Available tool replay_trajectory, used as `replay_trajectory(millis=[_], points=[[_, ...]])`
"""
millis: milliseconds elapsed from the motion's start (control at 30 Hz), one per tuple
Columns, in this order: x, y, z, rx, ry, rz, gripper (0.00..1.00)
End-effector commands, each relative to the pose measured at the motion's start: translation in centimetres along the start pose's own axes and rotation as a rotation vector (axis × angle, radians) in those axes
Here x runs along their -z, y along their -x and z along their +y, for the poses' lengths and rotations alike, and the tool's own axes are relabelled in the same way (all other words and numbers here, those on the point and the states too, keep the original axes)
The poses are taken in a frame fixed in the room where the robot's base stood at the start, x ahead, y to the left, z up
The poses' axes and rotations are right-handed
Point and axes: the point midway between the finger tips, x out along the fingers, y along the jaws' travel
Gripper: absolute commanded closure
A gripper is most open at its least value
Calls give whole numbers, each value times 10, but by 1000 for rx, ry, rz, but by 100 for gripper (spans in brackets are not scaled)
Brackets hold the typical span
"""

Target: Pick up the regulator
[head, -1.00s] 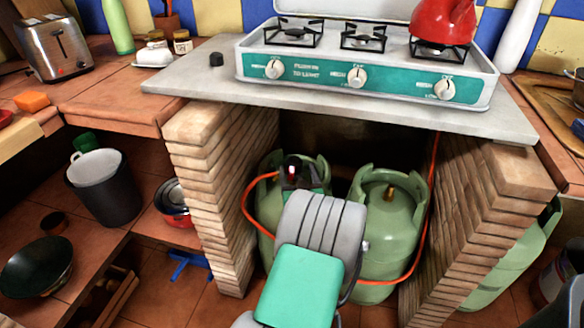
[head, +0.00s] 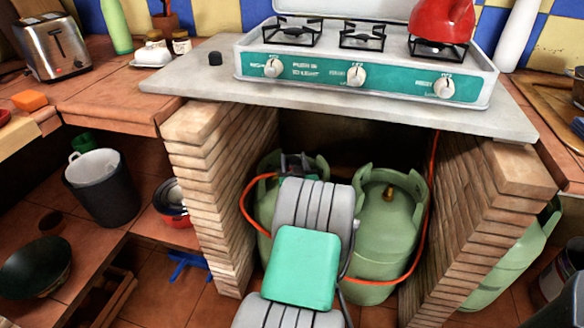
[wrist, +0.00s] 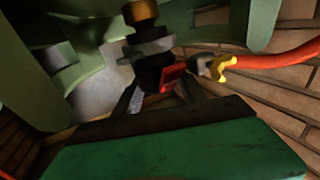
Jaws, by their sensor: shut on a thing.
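The regulator (wrist: 150,58) shows in the wrist view as a dark and grey piece with a red part and a yellow hose clip on its right. The orange hose (wrist: 280,60) runs off it to the right. A brass valve (wrist: 140,12) is close beside it in the picture; I cannot tell whether they are joined. My gripper (wrist: 160,96) is shut on the regulator, its dark fingers on either side. In the head view, my arm reaches to the left green gas cylinder (head: 266,205) and hides most of the regulator.
A second green cylinder (head: 388,245) with a brass valve stands to the right. Brick walls (head: 210,190) on the left and right (head: 480,230) bound the space. The counter with the stove (head: 365,75) is overhead. The orange hose loops around the cylinders.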

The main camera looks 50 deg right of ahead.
Motion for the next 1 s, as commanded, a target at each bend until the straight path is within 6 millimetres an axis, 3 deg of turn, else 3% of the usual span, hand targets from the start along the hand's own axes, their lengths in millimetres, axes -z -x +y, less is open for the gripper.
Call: replay_trajectory(millis=[500,1000], points=[[0,0,0,0,0,0,100],[7,-1,0,0,1,4,100]])
